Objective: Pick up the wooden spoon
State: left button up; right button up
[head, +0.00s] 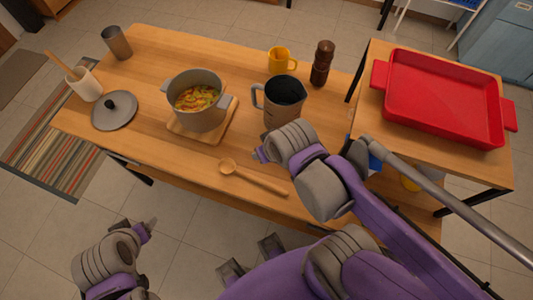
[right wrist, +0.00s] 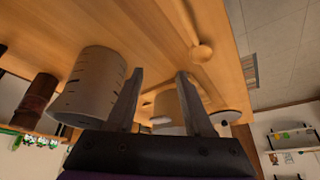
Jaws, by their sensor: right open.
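The wooden spoon (head: 254,178) lies flat near the front edge of the wooden table (head: 150,145). Its bowl points left and its handle points right. My right gripper (head: 261,155) is just behind and above the spoon, apart from it. In the right wrist view, the two fingers of my right gripper (right wrist: 158,82) are spread with nothing held between them, and the spoon (right wrist: 201,53) shows to the right of the fingers. My left gripper (head: 150,226) is off the table's front edge at lower left, clear of the spoon. Its finger opening is too small to judge.
A grey pot of food (head: 197,120) stands on a wooden board (head: 182,133). A dark-filled pitcher (head: 283,112) is behind my right gripper, near a yellow mug (head: 281,62) and pepper mill (head: 322,62). A lid (head: 115,113) lies left. A red tray (head: 440,95) is on the right table.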

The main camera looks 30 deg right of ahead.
aim_at(228, 165)
jog(key=k+z, duration=0.2)
jog(key=z, duration=0.15)
jog(key=k+z, duration=0.15)
jog(key=z, duration=0.2)
